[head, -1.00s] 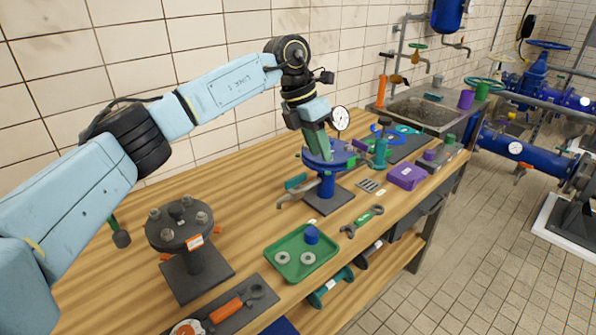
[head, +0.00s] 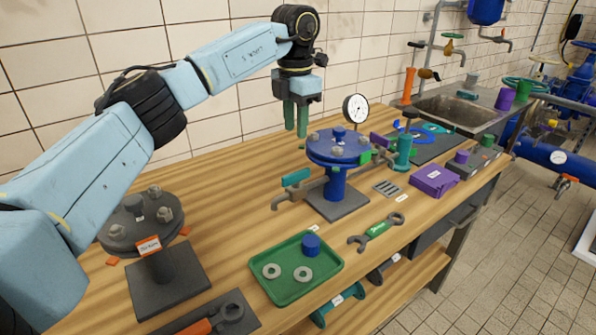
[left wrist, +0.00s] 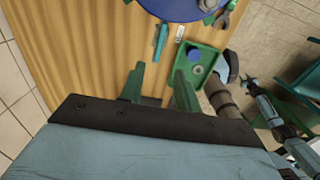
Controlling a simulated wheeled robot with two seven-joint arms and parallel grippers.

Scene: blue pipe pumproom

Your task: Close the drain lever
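The drain lever appears to be the small teal handle (head: 296,177) on the grey drain pipe, left of the blue flanged fitting (head: 338,148). The teal handle also shows in the left wrist view (left wrist: 160,42), above the gap between the fingers. My left gripper (head: 296,128) points down, empty, above and behind the handle, clear of it. Its two green fingers stand apart in the left wrist view (left wrist: 160,86). My right gripper cannot be made out in either view.
A pressure gauge (head: 356,109) stands beside the flange. In front are a green tray (head: 262,287) with washers and a blue cap, and a wrench (head: 377,230). A dark flanged stand (head: 168,285) is at the left. The wooden bench (head: 228,205) is clear left of the handle.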

